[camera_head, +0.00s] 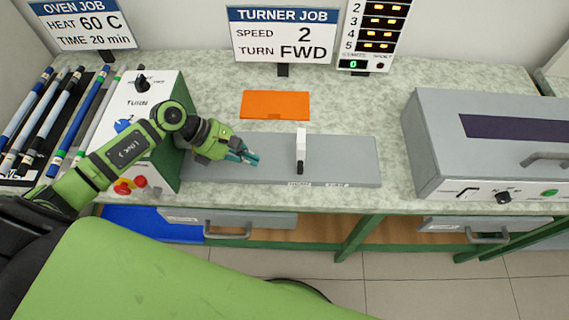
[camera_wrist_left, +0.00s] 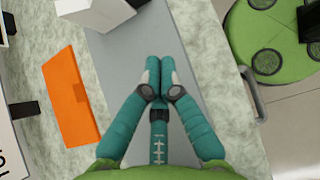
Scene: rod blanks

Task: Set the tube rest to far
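The tube rest (camera_head: 300,148) is a white upright post with a black foot, standing on a flat grey bed (camera_head: 355,158) about mid-length. Small labels on the bed's front edge are too small to read; the rest stands above the left one. My left gripper (camera_head: 250,158) is over the bed, left of the rest and apart from it. In the left wrist view its teal fingertips (camera_wrist_left: 157,68) are together with nothing seen between them. A white block, apparently the rest (camera_wrist_left: 98,12), shows at the top left there. My right gripper is not in view.
The white turner box (camera_head: 166,170) with knobs and red buttons stands left of the bed. An orange plate (camera_head: 275,105) lies behind it. A grey oven (camera_head: 490,140) stands at the right. Rods lie in a rack (camera_head: 20,165) at far left. The bed right of the rest is clear.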

